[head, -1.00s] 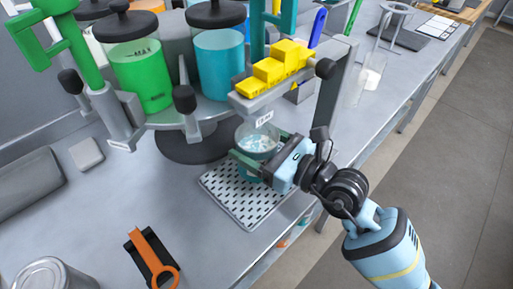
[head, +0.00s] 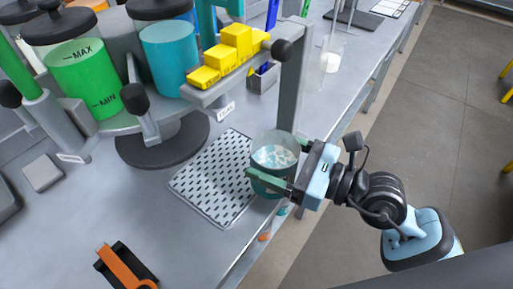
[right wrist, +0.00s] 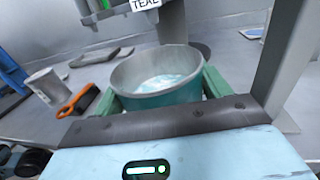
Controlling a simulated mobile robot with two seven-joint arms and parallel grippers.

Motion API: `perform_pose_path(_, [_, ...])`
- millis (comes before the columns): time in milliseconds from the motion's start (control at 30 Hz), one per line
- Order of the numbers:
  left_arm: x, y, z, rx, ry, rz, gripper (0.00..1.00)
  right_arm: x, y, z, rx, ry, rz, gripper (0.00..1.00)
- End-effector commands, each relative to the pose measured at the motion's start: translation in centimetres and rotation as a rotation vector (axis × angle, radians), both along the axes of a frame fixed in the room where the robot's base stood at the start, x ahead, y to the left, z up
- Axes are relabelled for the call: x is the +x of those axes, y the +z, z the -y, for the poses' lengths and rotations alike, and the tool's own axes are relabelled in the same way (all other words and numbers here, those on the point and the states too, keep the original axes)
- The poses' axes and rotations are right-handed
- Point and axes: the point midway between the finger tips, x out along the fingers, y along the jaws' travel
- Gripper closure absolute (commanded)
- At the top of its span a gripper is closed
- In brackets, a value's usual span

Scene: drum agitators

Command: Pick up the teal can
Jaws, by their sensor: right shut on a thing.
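The teal can (head: 274,160) is an open cup with a teal lower part and pale, whitish-teal contents. My right gripper (head: 272,163) is shut around its sides, with one green finger on each side. The can is upright at the right edge of the perforated drip tray (head: 205,190), near the bench's front edge. In the right wrist view the can (right wrist: 158,88) sits between the two green fingers (right wrist: 158,92). Whether its base is off the bench cannot be told. My left gripper is not in view.
The agitator stand with a green drum (head: 85,80) and a teal drum (head: 170,58) is behind the tray. A grey post (head: 294,75) rises close behind the can. An orange-handled tool (head: 122,265) lies front left. Bench between is clear.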

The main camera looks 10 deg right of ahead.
Motion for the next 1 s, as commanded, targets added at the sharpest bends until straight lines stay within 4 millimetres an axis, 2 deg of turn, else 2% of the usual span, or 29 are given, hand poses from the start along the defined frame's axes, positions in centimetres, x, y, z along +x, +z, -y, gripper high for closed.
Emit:
perform_pose_path(500, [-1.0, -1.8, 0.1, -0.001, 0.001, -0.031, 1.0, -2.9, -0.1, 4.1, 0.0, -0.001, 0.0, 0.59])
perform_pose_path(1000, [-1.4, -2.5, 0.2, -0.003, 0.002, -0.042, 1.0, -4.2, 0.0, 5.8, 0.002, -0.001, 0.001, 0.59])
